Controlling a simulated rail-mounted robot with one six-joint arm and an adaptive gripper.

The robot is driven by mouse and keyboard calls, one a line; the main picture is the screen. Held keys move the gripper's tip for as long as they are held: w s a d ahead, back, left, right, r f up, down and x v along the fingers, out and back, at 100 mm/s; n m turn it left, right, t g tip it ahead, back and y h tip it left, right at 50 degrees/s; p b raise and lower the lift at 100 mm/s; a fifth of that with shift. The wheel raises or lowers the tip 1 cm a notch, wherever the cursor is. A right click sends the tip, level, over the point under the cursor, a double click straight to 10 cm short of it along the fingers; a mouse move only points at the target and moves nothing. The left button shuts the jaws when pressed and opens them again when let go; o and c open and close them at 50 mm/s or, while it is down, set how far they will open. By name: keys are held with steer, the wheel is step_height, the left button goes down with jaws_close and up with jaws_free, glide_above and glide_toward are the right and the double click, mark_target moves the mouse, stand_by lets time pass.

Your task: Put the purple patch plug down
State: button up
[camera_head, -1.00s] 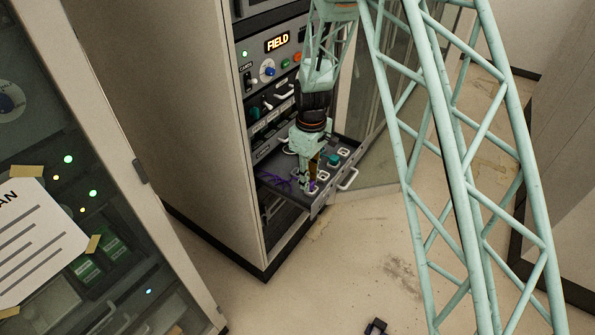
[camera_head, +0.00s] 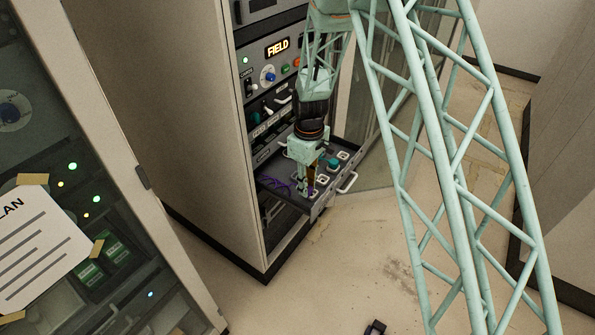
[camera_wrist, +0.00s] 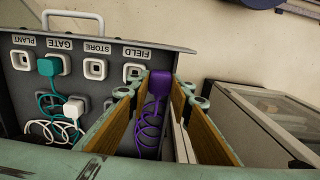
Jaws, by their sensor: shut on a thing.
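The purple patch plug (camera_wrist: 160,82) is between the two fingers of my gripper (camera_wrist: 160,90) in the wrist view, with its coiled purple cable running back below it. My gripper is shut on it, just to the right of the socket under the FIELD label (camera_wrist: 133,72). Whether the plug touches the panel is hard to tell. In the head view my gripper (camera_head: 309,183) points down over the front of the pulled-out drawer (camera_head: 322,206), with a bit of the purple plug (camera_head: 311,191) at its tips.
The drawer panel has labels PLANT, GATE, STORE and FIELD. A teal plug (camera_wrist: 55,65) sits under GATE, with a white plug (camera_wrist: 73,108) below it. The drawer handle (camera_head: 348,183) sticks out. The lit FIELD display (camera_head: 277,46) is above. Floor in front is mostly clear.

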steer(key=w+a, duration=0.1)
steer(key=w, duration=0.3)
steer(key=w+a+f+p, duration=0.1)
steer(key=w+a, duration=0.1)
steer(key=w, duration=0.3)
steer(key=w+a, duration=0.1)
steer(key=w, duration=0.3)
steer(key=shift+w+a+f, duration=0.15)
steer(key=shift+a, duration=0.05)
steer(key=shift+w, duration=0.15)
steer(key=shift+w+a, duration=0.1)
steer(key=shift+w, duration=0.1)
steer(key=shift+f+p, duration=0.5)
steer(key=shift+f, duration=1.25)
steer(key=shift+f, duration=0.3)
steer(key=o, duration=0.5)
steer(key=shift+c, duration=0.2)
steer(key=o, duration=0.4)
steer(key=shift+r, duration=0.2)
